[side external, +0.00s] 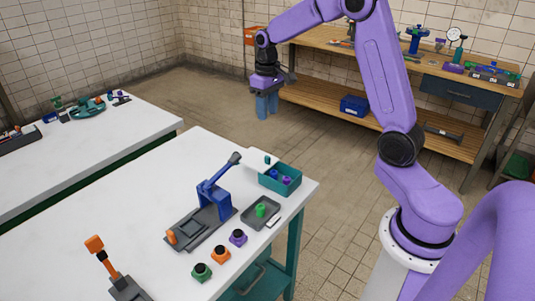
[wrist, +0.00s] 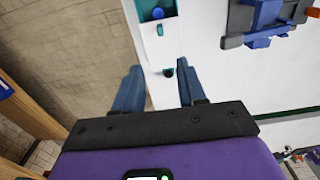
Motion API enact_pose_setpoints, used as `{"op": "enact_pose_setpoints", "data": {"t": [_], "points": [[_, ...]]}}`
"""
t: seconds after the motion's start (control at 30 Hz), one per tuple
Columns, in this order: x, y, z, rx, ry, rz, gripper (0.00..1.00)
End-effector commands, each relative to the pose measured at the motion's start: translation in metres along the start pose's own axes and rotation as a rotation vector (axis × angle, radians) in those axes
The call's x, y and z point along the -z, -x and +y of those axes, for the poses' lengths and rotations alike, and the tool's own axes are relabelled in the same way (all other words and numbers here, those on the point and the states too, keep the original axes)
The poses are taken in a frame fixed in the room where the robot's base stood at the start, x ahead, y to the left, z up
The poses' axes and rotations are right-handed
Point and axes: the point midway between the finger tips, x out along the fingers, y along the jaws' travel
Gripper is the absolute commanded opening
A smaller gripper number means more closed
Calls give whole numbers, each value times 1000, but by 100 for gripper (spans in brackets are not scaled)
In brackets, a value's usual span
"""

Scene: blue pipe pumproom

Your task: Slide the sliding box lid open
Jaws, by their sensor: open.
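The teal sliding box (side external: 283,187) stands at the back right corner of the near white table. Blue and purple items show inside it, so its top is at least partly uncovered. Its white lid (side external: 240,163) extends to the left of the box, with a small green knob (side external: 267,160) on it. In the wrist view the box (wrist: 143,12) is cut by the top edge, and the lid (wrist: 152,52) lies below it. My gripper (side external: 267,105) is open and empty, raised above and apart from the box and lid. It also shows in the wrist view (wrist: 157,85).
A blue lever clamp (side external: 213,195) stands left of the box. A grey tray (side external: 250,215) with a green piece lies in front of the box. Green, orange and purple knobs (side external: 220,254) stand nearby. An orange-handled lever (side external: 97,247) is at the front left.

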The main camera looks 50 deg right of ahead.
Motion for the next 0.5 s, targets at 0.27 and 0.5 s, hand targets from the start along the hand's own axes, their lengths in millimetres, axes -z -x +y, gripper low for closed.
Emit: {"op": "enact_pose_setpoints", "data": {"t": [0.27,0.5], "points": [[-2,-49,0,0,1,-5,40],[-2,-94,0,0,1,-6,40]]}}
